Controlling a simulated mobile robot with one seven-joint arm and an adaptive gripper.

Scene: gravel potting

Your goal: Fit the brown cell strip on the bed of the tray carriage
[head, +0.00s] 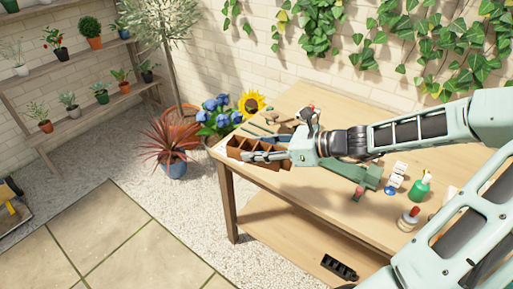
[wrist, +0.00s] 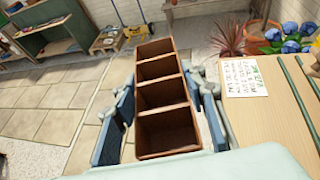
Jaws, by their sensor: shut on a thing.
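The brown cell strip (head: 248,148) is an open-topped box with several square cells in a row. My gripper (head: 268,155) is shut on it at the table's left end. In the wrist view the strip (wrist: 152,119) lies lengthwise between the two blue-padded fingers (wrist: 163,122), its cells empty and open upward. Its far end reaches out past the table edge, over the paving. A green long-bodied piece (head: 350,170) lies on the table behind and below my arm, partly hidden; I cannot tell whether it is the tray carriage.
On the wooden table (head: 330,205) stand a green spray bottle (head: 420,187), a red-topped jar (head: 409,218) and white blocks (head: 397,175). A printed card (wrist: 247,77) lies right of the strip. A black cell strip (head: 339,268) is on the lower shelf. Potted flowers (head: 219,117) stand beyond the table's left end.

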